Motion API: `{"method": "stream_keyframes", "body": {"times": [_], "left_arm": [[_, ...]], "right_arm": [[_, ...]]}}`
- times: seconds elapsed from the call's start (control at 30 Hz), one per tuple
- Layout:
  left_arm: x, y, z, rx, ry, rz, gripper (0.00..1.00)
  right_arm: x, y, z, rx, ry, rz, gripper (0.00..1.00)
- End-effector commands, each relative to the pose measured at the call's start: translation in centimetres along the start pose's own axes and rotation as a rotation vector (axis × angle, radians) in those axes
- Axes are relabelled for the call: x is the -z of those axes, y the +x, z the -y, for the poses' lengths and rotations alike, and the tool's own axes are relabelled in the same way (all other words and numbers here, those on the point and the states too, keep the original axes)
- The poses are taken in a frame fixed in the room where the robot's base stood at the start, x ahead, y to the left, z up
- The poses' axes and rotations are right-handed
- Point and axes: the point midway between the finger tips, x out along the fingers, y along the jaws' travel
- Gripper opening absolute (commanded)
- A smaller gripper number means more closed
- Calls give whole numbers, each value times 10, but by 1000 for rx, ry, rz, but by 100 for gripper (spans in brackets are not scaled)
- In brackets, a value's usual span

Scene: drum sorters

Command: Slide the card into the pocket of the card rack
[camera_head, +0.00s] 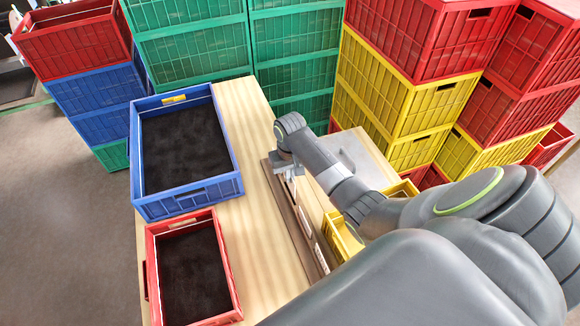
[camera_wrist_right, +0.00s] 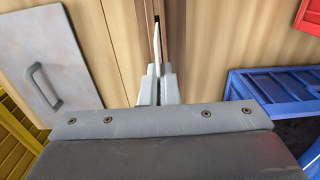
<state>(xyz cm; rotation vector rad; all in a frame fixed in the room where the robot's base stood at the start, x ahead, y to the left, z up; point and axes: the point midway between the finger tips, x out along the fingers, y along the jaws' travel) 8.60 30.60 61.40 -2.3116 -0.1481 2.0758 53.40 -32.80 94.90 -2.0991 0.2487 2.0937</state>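The card rack (camera_head: 305,240) is a long, low brown strip on the wooden table, running from near my right gripper toward the front. Its brown boards also show in the wrist view (camera_wrist_right: 128,25), with a narrow dark slot at the top. My right gripper (camera_head: 290,175) is over the far end of the rack, pointing down. In the wrist view its fingers (camera_wrist_right: 159,75) are shut on a thin white card (camera_wrist_right: 157,45), seen nearly edge-on. The card's tip lines up with the dark slot; I cannot tell whether it is inside. My left gripper is out of view.
A blue crate (camera_head: 230,187) and a red crate (camera_head: 236,290), both dark inside, stand left of the rack. A grey panel with a handle (camera_wrist_right: 85,90) lies on the other side, near a yellow crate (camera_head: 335,240). Stacked crates (camera_head: 190,45) stand behind the table.

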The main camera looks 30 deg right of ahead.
Motion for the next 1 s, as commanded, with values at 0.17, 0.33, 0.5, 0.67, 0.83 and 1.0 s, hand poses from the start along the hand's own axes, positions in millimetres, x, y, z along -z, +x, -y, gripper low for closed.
{"method": "stream_keyframes", "body": {"times": [0.17,0.33,0.5,0.67,0.83,1.0], "left_arm": [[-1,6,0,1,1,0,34],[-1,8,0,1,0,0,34],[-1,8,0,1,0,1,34],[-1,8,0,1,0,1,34],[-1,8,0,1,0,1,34],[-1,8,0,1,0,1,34]], "right_arm": [[0,13,0,-1,0,2,0],[0,20,0,-1,0,0,0],[0,26,0,-1,0,1,0],[0,28,0,0,0,0,0],[0,28,0,0,0,0,0],[0,28,0,0,0,0,0]]}}
